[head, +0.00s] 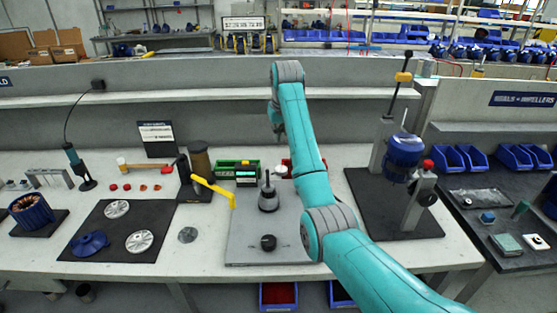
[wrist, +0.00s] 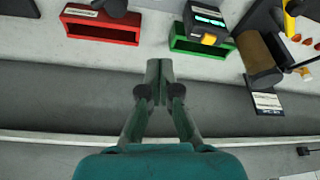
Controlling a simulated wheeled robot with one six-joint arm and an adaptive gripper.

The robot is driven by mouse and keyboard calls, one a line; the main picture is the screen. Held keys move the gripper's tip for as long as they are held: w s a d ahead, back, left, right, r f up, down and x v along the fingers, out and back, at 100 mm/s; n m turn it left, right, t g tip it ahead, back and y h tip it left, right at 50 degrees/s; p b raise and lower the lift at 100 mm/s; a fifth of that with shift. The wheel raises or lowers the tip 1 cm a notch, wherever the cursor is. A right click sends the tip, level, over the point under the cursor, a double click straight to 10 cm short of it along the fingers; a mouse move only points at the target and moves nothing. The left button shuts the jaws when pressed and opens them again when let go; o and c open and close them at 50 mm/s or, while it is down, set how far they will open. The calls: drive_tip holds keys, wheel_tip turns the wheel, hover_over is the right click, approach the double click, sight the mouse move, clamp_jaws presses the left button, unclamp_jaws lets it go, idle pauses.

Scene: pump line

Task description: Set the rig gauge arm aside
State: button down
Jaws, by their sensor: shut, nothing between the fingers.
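The yellow gauge arm (head: 213,190) sticks out from a dark stand (head: 188,180) on the left of the grey rig plate (head: 248,235), its bent tip over the plate's left edge. Part of a yellow piece, probably the same arm, shows at the top right corner of the wrist view (wrist: 291,22). My gripper (wrist: 159,68) is shut and empty, its fingertips together. It is apart from the gauge arm, to its right and toward the back of the bench.
Green (wrist: 190,40) and red (wrist: 103,24) bins and a brown cylinder (wrist: 258,55) lie near my fingers. A press with a blue motor (head: 404,150) stands right.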

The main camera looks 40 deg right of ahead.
idle(0.3)
wheel_tip(320, 180, down, 10)
drive_tip(key=shift+s+r, duration=0.25)
drive_tip(key=shift+s, duration=0.1)
idle(0.7)
drive_tip(key=shift+a, duration=0.1)
idle(0.4)
